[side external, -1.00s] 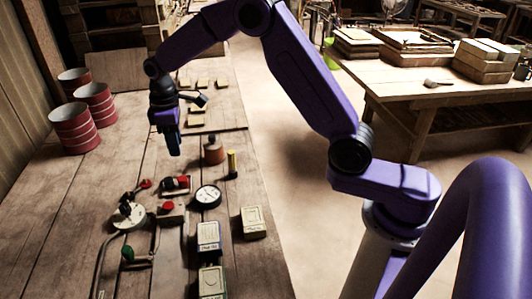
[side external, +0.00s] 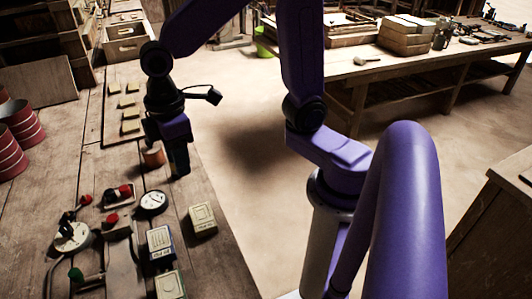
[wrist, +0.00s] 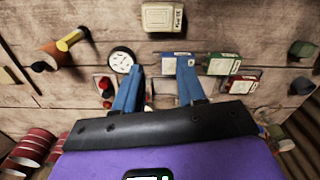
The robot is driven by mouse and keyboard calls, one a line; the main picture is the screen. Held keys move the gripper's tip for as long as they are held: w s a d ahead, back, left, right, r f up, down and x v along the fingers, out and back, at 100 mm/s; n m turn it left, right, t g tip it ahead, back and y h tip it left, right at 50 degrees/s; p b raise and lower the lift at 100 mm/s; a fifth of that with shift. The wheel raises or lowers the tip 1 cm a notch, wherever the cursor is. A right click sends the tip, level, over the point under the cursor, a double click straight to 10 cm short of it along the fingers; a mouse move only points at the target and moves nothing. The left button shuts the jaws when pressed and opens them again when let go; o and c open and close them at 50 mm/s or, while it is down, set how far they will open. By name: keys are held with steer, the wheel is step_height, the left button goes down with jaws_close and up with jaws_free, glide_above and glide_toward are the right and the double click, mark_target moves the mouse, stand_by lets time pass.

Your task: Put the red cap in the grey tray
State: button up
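Several small red pieces stand on the wooden bench in the side view: a round one (side external: 86,199), one on a small dark box (side external: 126,191) and one on a low block (side external: 112,218). I cannot tell which is the red cap. I cannot make out a grey tray in either view. My gripper (side external: 180,172) points down over the bench near the orange-brown pot (side external: 153,157). In the wrist view its two blue fingers (wrist: 160,66) are apart, with nothing held between them.
A round white dial (side external: 153,202) and several pale boxes, one here (side external: 202,219), stand near the bench's right edge. A lamp-like fixture (side external: 72,236) stands at left. Red drums (side external: 10,155) line the far left.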

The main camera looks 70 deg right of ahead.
steer(key=s+d, duration=0.4)
steer(key=s, duration=0.4)
steer(key=s+d+n, duration=0.1)
steer(key=s+d, duration=0.2)
steer(key=s, duration=0.4)
steer(key=shift+s+d+f, duration=0.4)
steer(key=shift+f, duration=0.05)
